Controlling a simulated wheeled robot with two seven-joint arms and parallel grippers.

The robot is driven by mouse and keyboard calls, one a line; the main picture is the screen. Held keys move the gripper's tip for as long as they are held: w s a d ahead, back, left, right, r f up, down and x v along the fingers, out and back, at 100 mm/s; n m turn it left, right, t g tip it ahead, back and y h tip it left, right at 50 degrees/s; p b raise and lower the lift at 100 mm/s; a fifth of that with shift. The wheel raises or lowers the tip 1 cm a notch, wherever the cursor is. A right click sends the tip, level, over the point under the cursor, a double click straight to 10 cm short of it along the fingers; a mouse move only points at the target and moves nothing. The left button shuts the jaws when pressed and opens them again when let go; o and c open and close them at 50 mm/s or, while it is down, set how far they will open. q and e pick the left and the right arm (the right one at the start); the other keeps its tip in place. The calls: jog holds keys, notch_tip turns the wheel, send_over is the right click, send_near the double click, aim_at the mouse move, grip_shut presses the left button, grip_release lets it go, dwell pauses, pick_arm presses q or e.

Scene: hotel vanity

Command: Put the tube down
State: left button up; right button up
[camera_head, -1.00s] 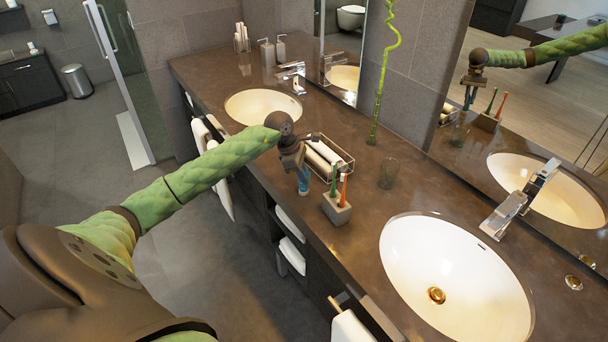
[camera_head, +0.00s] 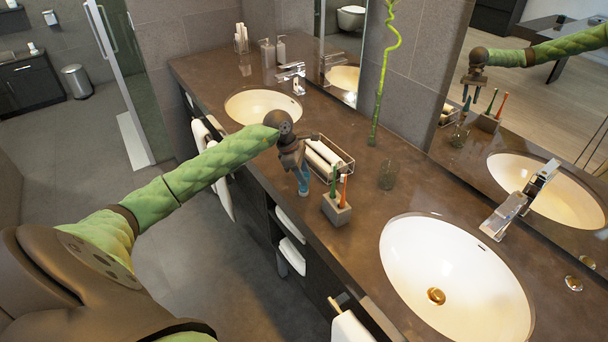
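In the mirror the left gripper's fingers look spread, with the tube's reflection (camera_head: 466,105) lower down. The fingers look open and off the tube. My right gripper is out of view.
A grey holder (camera_head: 337,211) with a green and a red toothbrush stands just right of the tube. A wire basket of rolled towels (camera_head: 325,157) is behind it.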

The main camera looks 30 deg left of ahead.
pick_arm(q)
jog(key=v, duration=1.1)
jog(key=shift+r+p, duration=0.2)
jog(key=shift+p, duration=0.1)
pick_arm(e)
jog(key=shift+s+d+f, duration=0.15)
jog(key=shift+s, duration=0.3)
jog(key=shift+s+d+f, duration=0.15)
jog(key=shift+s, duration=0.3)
pick_arm(q)
jog(key=shift+a, duration=0.1)
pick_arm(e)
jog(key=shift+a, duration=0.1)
